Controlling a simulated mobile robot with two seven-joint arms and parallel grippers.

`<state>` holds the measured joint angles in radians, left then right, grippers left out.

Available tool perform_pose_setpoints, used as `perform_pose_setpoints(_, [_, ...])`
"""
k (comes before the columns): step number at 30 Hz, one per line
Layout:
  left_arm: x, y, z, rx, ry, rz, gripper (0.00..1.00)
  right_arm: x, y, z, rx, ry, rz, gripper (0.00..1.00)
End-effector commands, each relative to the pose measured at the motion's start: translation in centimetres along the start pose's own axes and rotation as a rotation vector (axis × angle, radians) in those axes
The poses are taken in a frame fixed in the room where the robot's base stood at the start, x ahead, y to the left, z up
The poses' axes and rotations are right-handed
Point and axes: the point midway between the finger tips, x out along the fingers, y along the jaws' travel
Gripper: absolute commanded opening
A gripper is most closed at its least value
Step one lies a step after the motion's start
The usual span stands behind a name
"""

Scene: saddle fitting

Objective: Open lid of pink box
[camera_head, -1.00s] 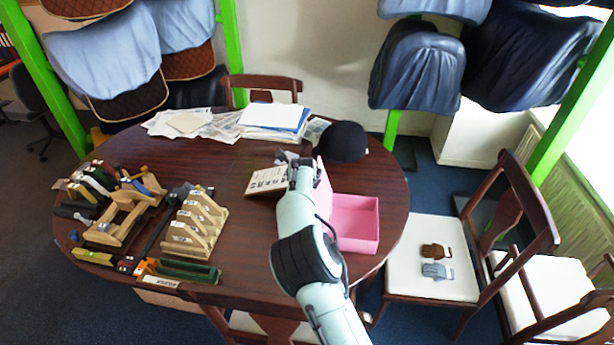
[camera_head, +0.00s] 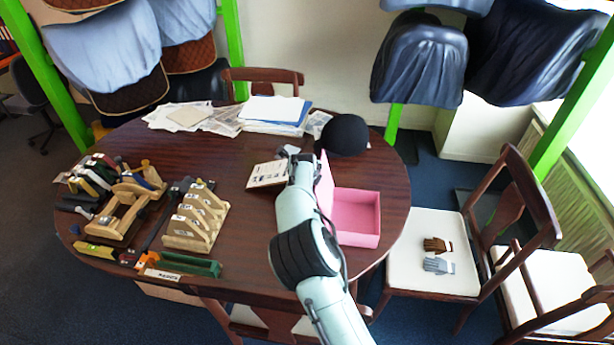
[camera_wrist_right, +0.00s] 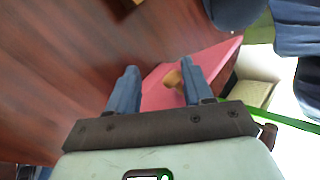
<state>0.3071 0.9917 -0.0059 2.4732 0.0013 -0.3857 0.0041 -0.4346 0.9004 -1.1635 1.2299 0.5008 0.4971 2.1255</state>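The pink box (camera_head: 357,213) sits at the right side of the round table, and its inside shows. Its pink lid (camera_head: 325,180) stands raised, roughly upright, at the box's left side. My right gripper (camera_head: 292,155) is just left of the lid, and my forearm hides part of the lid's lower area. In the right wrist view, the two blue fingers of my right gripper (camera_wrist_right: 157,78) are apart. A tan knob (camera_wrist_right: 173,79) on the pink lid (camera_wrist_right: 220,58) shows beside the right-hand finger; contact cannot be told. My left gripper is in neither view.
A black cap (camera_head: 344,136) lies behind the box. A small board with printing (camera_head: 268,174) lies left of my gripper. Papers (camera_head: 272,112) lie at the back. Wooden racks and tools (camera_head: 197,215) fill the table's left side. A chair with gloves (camera_head: 430,288) stands to the right.

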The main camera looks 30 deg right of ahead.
Motion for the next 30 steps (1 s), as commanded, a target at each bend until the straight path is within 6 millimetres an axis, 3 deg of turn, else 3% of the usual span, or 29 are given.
perform_pose_setpoints(4, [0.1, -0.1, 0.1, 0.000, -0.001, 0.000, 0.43, -0.3, 0.1, -0.1, 0.001, 0.002, 0.002, 0.49])
perform_pose_setpoints(8, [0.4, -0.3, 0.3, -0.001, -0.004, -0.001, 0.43, -1.9, 0.2, 0.1, 0.000, -0.002, 0.002, 0.49])
perform_pose_setpoints(21, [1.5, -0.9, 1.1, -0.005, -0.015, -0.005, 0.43, -11.2, 0.2, 0.1, -0.001, -0.003, 0.002, 0.49])
perform_pose_setpoints(30, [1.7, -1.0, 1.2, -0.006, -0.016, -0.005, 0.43, -13.4, 0.1, 0.0, 0.000, 0.000, 0.001, 0.49])
